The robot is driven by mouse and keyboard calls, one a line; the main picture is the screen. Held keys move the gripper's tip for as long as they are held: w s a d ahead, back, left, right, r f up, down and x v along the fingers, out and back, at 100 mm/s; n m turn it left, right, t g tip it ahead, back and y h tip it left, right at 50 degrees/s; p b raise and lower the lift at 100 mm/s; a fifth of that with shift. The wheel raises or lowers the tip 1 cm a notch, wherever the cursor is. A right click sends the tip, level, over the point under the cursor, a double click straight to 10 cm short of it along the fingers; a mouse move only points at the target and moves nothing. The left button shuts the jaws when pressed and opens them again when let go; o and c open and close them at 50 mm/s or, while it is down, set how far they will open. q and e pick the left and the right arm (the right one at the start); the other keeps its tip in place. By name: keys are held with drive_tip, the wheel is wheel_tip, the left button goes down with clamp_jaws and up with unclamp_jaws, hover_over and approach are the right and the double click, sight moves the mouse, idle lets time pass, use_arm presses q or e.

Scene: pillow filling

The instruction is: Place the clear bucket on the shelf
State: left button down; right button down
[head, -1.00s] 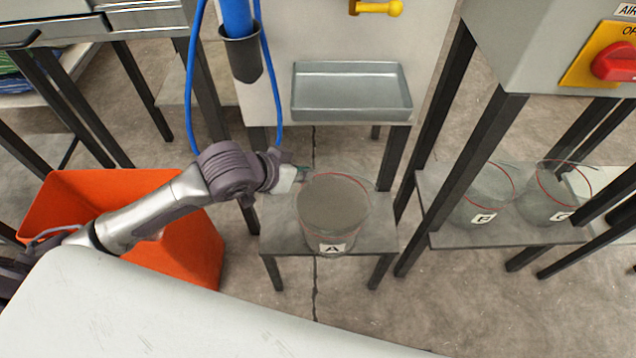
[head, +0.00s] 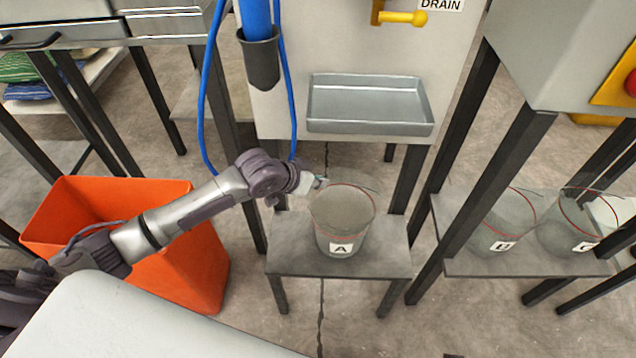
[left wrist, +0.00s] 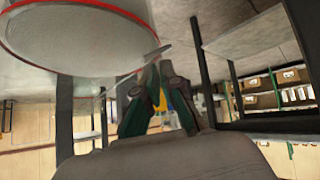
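The clear bucket (head: 325,228) with a red line near its rim and a label "A" stands upright over the low grey shelf (head: 285,262), under the metal tray. It looks to be at the shelf surface, though contact is hard to confirm. My left gripper (head: 318,183) is at the bucket's upper left rim. In the left wrist view the bucket (left wrist: 75,45) fills the upper left, and the left gripper's fingers (left wrist: 160,66) come together at its thin handle. The fingertips are small and partly hidden. My right gripper is not in view.
An orange bin (head: 200,255) stands left of the shelf, below my left arm. A metal tray (head: 370,125) and blue hose (head: 207,110) are above. Bucket B (head: 500,225) and bucket C (head: 565,235) stand on a shelf (head: 470,268) at right, behind dark legs.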

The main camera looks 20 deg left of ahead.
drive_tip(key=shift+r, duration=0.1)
use_arm(q)
drive_tip(key=c, duration=1.8)
unclamp_jaws()
drive_tip(key=shift+f, duration=0.15)
drive_tip(key=o, duration=0.5)
